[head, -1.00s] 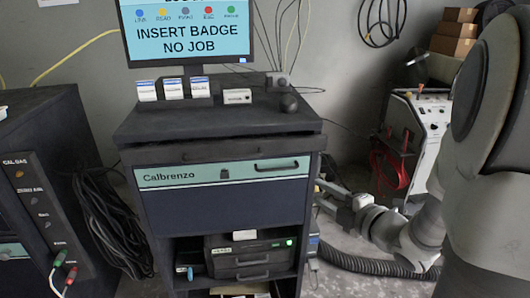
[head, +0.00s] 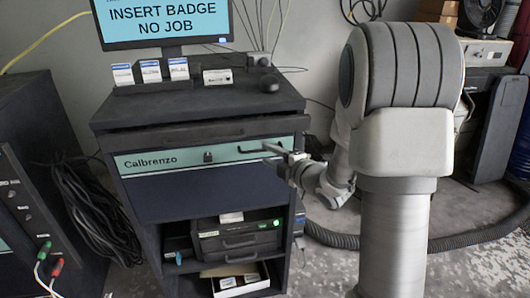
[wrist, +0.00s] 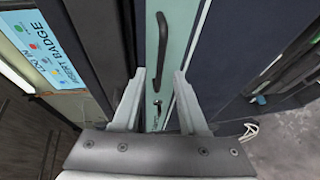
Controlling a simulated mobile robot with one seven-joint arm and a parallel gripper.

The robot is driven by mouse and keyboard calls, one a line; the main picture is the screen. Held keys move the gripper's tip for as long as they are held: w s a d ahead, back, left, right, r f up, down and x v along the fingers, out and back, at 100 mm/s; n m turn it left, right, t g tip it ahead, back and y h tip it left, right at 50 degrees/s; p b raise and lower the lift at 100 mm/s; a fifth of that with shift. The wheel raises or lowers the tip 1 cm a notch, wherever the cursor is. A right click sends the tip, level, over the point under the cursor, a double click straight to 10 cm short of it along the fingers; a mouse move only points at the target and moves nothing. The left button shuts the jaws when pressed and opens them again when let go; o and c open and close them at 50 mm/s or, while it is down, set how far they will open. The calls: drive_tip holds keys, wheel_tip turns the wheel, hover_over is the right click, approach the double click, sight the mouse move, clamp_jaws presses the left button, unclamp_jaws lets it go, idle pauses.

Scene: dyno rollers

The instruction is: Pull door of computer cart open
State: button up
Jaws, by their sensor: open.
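The computer cart (head: 150,227) is dark, with a teal front strip marked "Calbrenzo" over a dark blue panel. A black bar handle (head: 250,149) sits at the strip's right end. My gripper (head: 275,152) is at the right end of this handle in the head view. In the wrist view the handle (wrist: 158,50) lies just beyond my open fingertips (wrist: 160,76), roughly in line with the gap. Nothing is held. Whether a finger touches the handle cannot be told. The front panel looks closed.
A monitor (head: 160,22) and small boxes (head: 150,71) stand on the cart top. An open shelf below holds a dark case (head: 238,242). A black hose (head: 345,241) lies on the floor at right. A dark unit (head: 25,200) with cables stands at left.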

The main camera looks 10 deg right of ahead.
drive_tip(key=shift+x, duration=1.3)
clamp_jaws()
idle(0.5)
